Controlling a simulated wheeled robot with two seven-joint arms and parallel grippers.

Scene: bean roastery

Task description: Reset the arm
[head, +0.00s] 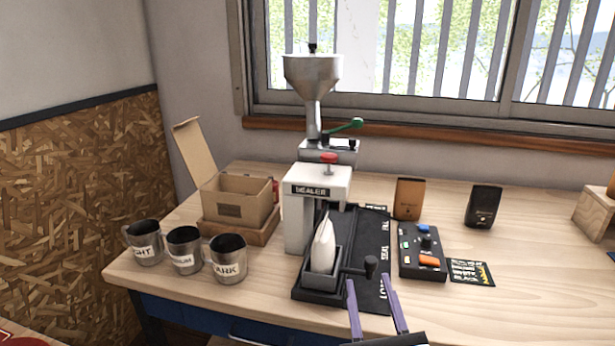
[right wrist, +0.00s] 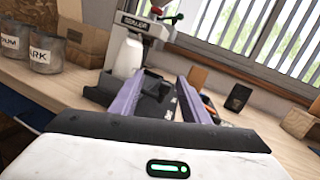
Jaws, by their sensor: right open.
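My right gripper (head: 372,305) has two purple fingers and comes in from the bottom of the head view. It is open and empty, in front of the black sealer tray. In the right wrist view its fingers (right wrist: 155,98) stand apart, with the tray and panel beyond them. The white sealer (head: 318,187) stands on the table. A white bag (head: 323,244) stands upright in the small dark holder (head: 322,282) in front of the sealer. A black-knobbed lever (head: 370,264) is just beyond the fingers. My left gripper is not in view.
Labelled dark cups (head: 228,259) stand at the table's left front. An open cardboard box (head: 238,200) is behind them. A control panel (head: 422,262), a card (head: 470,272), an orange-brown pouch (head: 409,198) and a black pouch (head: 484,206) are on the right. The table's right front is clear.

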